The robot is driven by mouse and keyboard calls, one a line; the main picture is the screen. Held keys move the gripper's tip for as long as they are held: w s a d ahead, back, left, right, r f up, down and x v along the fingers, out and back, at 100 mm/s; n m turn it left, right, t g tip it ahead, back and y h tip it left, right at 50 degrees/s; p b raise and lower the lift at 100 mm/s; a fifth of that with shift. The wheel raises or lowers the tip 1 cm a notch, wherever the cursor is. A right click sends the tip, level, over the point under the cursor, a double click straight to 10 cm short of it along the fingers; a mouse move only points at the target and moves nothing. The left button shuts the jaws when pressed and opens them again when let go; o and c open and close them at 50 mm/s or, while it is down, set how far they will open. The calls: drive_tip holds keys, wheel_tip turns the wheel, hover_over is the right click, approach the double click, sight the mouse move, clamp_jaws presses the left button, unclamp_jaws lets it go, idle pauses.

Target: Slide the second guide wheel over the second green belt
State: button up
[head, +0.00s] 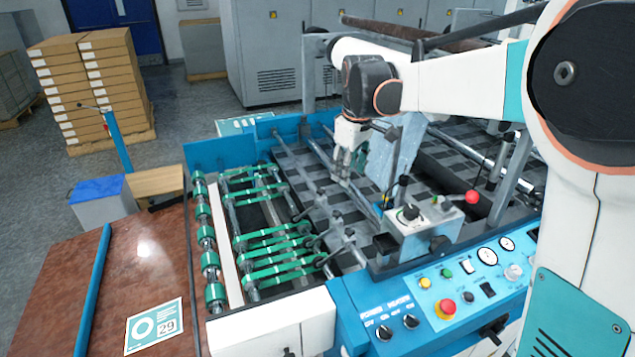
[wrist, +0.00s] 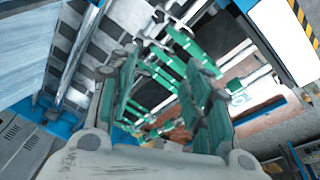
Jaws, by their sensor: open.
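Several green belts run across the machine's roller bed in the head view; one (head: 243,193) lies in the upper group, and others (head: 278,255) lie closer together below. Dark guide wheels (head: 321,259) seem to sit near the belts' right ends; I cannot tell which belt or wheel is the second. My gripper (head: 343,167) is above the dark checkered bed, right of the upper belts and apart from them. In the wrist view my gripper (wrist: 163,65) has its fingers spread with nothing held between them. Green belts (wrist: 178,47) show beyond and between the fingers.
A control box with a red-knobbed lever (head: 472,197) stands right of the belts, above the blue control panel (head: 405,325). Metal bars (head: 305,175) cross the bed near my gripper. A brown table (head: 65,285) is at left. Stacked cartons (head: 95,85) stand behind.

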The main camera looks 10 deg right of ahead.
drive_tip(key=w+f+n+g+p, duration=0.1)
drive_tip(key=w+f+n+p, duration=0.15)
drive_tip(key=w, duration=0.45)
drive_tip(key=n+g, duration=0.1)
approach(337, 212)
wheel_tip(337, 212, down, 8)
drive_tip(key=shift+w+f+b, duration=0.15)
drive_tip(key=shift+f+b, duration=0.1)
drive_tip(key=shift+b, duration=0.45)
clamp_jaws()
drive_tip(key=shift+w, duration=0.15)
